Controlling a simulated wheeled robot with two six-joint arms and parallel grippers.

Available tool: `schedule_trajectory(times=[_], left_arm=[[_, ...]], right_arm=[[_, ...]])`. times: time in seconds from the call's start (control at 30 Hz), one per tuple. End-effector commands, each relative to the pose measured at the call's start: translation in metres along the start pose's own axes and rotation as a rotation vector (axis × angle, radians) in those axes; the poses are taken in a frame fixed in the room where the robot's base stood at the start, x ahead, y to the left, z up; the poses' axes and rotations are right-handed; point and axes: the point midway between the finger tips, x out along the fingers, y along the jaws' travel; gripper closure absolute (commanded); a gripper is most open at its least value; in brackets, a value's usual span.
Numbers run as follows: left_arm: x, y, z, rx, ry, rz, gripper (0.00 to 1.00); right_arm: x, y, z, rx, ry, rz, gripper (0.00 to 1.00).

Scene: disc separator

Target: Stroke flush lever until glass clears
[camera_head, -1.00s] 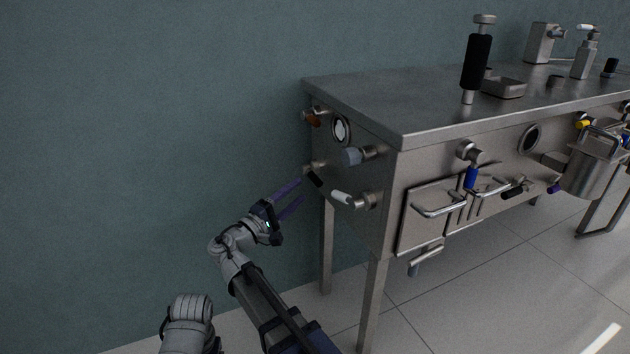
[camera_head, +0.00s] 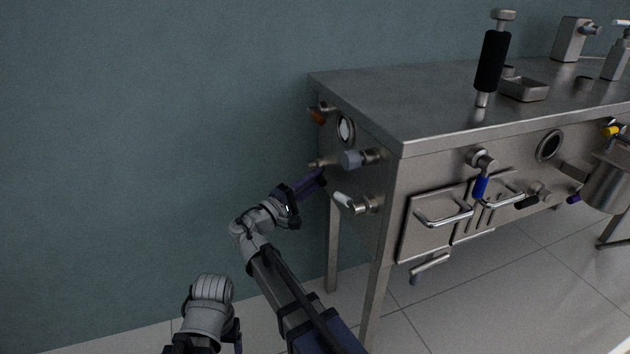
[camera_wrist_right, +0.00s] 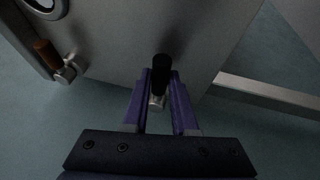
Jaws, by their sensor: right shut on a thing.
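A lever with a black grip (camera_wrist_right: 161,72) sticks out of the left end panel of the steel machine (camera_head: 400,187). In the right wrist view, the purple fingers of my right gripper (camera_wrist_right: 160,95) are shut on that grip, one finger on each side. In the head view, my right gripper (camera_head: 313,181) is at the left end panel and hides most of the black-grip lever. A round sight glass (camera_head: 345,129) sits higher on the same panel and looks pale; its edge shows in the right wrist view (camera_wrist_right: 45,6). My left gripper is not clearly visible.
Close by on the end panel are an orange-brown lever (camera_head: 317,115), a grey-blue lever (camera_head: 352,159) and a white lever (camera_head: 344,201). A blue-handled lever (camera_head: 481,186) and another round glass (camera_head: 549,146) are on the front. Floor left of the machine is clear.

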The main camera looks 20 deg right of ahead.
Motion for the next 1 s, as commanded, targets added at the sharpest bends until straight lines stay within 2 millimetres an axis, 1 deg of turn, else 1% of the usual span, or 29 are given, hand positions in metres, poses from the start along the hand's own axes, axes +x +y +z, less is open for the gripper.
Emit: schedule_trajectory(times=[0.03,0.17,0.2,1.0], left_arm=[[0.0,0.0,0.0,0.0,0.0,0.0,0.25],[0.0,0.0,0.0,0.0,0.0,0.0,0.25],[0.0,0.0,0.0,0.0,0.0,0.0,0.25],[0.0001,0.0,0.0,0.0,0.0,0.0,0.25]], right_arm=[[0.0,-0.0002,0.0001,0.0,0.0,-0.001,0.84],[0.0001,-0.0002,0.0001,0.0,0.0,-0.001,0.98],[0.0001,-0.0002,0.0001,0.0,0.0,-0.001,1.0],[-0.0001,-0.0004,0.0002,0.0,0.0,-0.002,1.0]])
